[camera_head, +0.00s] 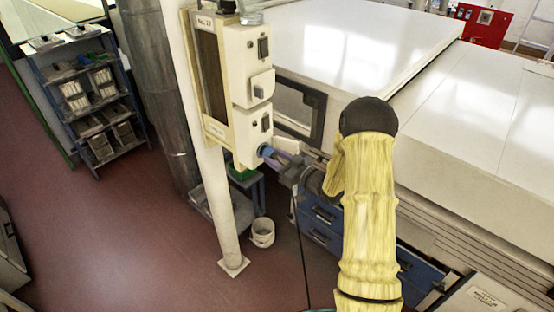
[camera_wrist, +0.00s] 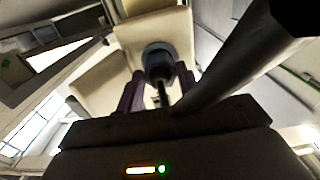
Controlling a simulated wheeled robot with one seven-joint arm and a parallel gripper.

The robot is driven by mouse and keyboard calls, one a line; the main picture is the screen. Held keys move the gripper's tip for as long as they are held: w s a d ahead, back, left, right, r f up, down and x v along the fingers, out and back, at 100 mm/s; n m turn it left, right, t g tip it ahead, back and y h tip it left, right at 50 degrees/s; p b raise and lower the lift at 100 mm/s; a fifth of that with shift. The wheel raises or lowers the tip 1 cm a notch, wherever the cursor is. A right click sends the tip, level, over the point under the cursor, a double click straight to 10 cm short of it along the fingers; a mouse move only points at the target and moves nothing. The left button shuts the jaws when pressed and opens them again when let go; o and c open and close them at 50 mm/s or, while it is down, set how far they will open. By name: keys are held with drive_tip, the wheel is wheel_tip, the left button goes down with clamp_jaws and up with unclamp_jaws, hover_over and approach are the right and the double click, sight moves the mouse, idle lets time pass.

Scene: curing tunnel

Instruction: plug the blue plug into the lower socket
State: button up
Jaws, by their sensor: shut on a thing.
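The blue plug (camera_head: 265,151) is at the lower part of the front of the lower socket (camera_head: 247,133), a cream box on the column-mounted panel. My gripper (camera_head: 276,158) is shut on the plug from the right. In the wrist view the round grey-blue plug (camera_wrist: 158,58) sits between the two purple fingers of my gripper (camera_wrist: 158,88), with its dark cable end towards me. Beyond it is a cream box face. The plug's front end is hidden, so I cannot tell how deep it sits.
The upper socket box (camera_head: 258,85) is just above on the same panel (camera_head: 210,75). A large white tunnel housing (camera_head: 350,40) stands behind and right, with blue drawers (camera_head: 320,212) below. A white bucket (camera_head: 262,232) stands by the column foot. The red-brown floor at left is open.

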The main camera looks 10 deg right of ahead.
drive_tip(key=shift+w+a, duration=0.3)
drive_tip(key=shift+w, duration=0.15)
idle(0.6)
drive_tip(key=o, duration=1)
drive_tip(key=shift+s+d+f+b, duration=0.1)
drive_tip(key=shift+s+d+b, duration=0.2)
drive_tip(key=shift+s+b, duration=0.15)
drive_tip(key=shift+b+v, duration=3.25)
drive_tip(key=shift+v, duration=4.9)
